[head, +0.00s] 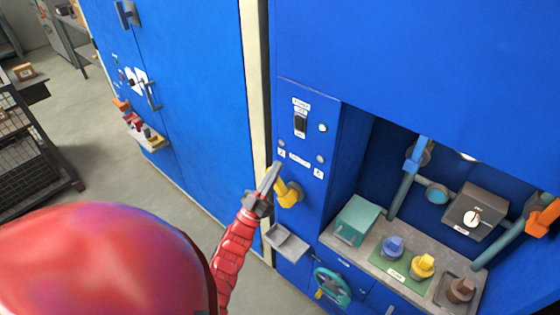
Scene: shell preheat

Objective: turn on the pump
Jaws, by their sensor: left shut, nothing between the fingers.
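My left gripper (272,170) is shut and empty, at the end of my red arm, in front of the blue cabinet's control panel (312,180). Its tip overlaps the left edge of a yellow lever (290,193) in the picture; I cannot tell if they touch. Above it on the panel is a black switch (300,123) with a lit pale cyan lamp (323,127) beside it. In the recess at right, a dark grey box (475,210) carries a round white knob (472,217). The labels are too small to read, so I cannot tell which control is the pump's. My right gripper is out of view.
The recess counter holds a teal box (357,220) and blue, yellow and brown knobbed pieces. Below are a small grey tray (287,242) and a teal handwheel (332,287). An orange-handled pipe (540,218) is at right. Open floor lies left, beside a wire cage (30,150).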

